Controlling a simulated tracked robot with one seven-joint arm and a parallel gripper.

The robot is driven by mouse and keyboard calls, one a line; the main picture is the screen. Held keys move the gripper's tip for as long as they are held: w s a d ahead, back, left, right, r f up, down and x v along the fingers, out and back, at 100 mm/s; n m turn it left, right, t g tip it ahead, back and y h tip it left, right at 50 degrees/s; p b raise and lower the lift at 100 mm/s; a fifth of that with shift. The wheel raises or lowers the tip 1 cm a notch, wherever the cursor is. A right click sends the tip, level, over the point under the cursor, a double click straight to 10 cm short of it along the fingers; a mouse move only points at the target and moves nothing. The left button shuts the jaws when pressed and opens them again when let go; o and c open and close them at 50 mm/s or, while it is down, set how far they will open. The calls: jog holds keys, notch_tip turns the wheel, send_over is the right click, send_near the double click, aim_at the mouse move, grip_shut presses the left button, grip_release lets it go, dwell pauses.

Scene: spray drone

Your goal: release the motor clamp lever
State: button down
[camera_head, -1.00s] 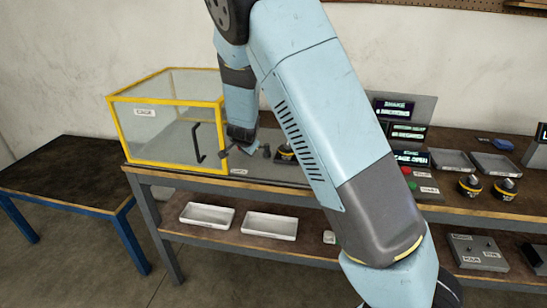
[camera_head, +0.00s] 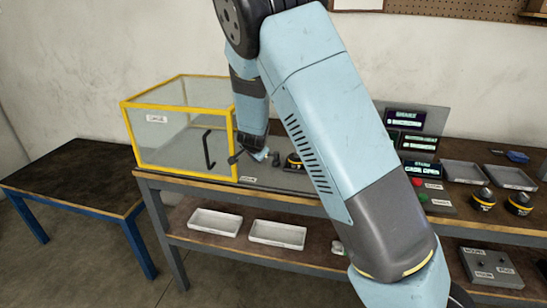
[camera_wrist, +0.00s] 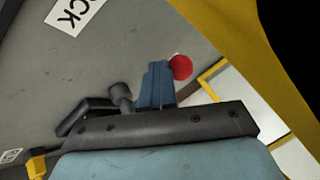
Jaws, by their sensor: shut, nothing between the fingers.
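My gripper (camera_head: 262,156) is beside the right front edge of the yellow-framed cage, low over the bench top. In the wrist view its blue fingers (camera_wrist: 157,82) are together, with nothing between them. A red ball knob (camera_wrist: 180,67), which looks like the end of the clamp lever, shows right beside the fingertips. I cannot tell whether they touch. The rest of the lever is hidden. A small grey post (camera_head: 276,159) stands just right of my gripper in the head view. A dark motor with a yellow band (camera_head: 293,163) sits right of it, partly hidden by my arm.
The clear cage (camera_head: 180,108) with a black handle (camera_head: 208,150) is close on the left. A control panel (camera_head: 415,145) with screens and buttons stands behind my arm. Trays (camera_head: 465,173) and two more motors (camera_head: 483,198) are on the right. A low dark table (camera_head: 75,180) is at far left.

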jog(key=v, duration=1.3)
jog(key=shift+s+r, duration=0.15)
dwell(0.5)
jog(key=shift+d, duration=0.1)
jog(key=s+d+r+n, duration=0.3)
jog(key=s+d+r, duration=0.2)
jog(key=s, duration=0.6)
jog(key=s+d+r+n+g, duration=0.1)
jog(key=s+d+r, duration=0.4)
jog(key=s+d, duration=0.5)
jog(key=s+d+r+n+g, duration=0.1)
jog(key=s+d+r+n, duration=0.3)
jog(key=s+d, duration=0.3)
jog(key=s+r, duration=0.1)
jog(key=s, duration=0.4)
jog(key=shift+d+r+n, duration=0.25)
jog(key=shift+r+n, duration=0.05)
jog(key=shift+r, duration=0.05)
